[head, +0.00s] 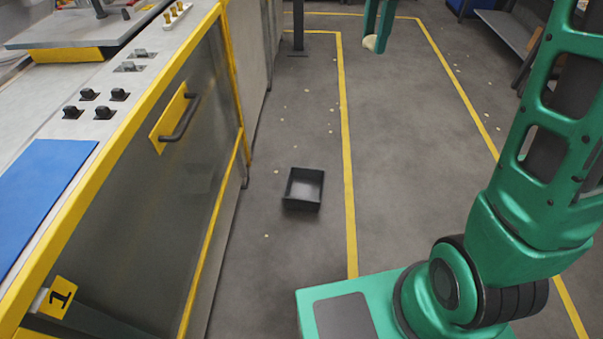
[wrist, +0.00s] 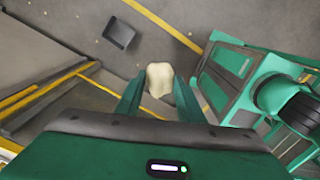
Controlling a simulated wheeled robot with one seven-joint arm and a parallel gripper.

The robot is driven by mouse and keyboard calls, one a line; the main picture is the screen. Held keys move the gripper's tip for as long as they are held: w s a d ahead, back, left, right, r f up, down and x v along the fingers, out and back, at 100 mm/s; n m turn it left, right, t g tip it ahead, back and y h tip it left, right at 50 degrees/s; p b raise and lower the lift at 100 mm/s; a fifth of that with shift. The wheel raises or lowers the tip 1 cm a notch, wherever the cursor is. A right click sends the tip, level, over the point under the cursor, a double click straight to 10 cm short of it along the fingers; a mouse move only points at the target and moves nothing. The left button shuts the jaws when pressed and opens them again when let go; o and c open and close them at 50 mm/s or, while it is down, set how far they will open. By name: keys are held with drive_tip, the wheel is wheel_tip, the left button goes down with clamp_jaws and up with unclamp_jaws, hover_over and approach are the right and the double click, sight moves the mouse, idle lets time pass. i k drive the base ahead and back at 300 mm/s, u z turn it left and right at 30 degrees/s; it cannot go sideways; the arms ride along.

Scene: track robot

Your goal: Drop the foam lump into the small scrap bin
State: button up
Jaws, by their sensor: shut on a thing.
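The foam lump (wrist: 159,79) is cream-coloured and sits between the two green fingers of my gripper (wrist: 158,92) in the wrist view. My gripper is shut on it and holds it up above the floor. In the head view the lump (head: 369,42) shows at the fingertips of my gripper (head: 376,40) near the top edge. The small scrap bin (head: 303,189) is a dark, open-topped box on the grey floor, apart from the lump. The bin (wrist: 119,33) also shows at upper left in the wrist view. It looks empty.
A workbench (head: 185,150) with yellow edges, knobs and a blue mat (head: 42,190) runs along the left. Yellow lines (head: 350,210) mark the floor, with small pale scraps scattered about. A grey bench (head: 515,35) stands at upper right.

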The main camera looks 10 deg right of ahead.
sight(308, 195)
drive_tip(key=i, duration=1)
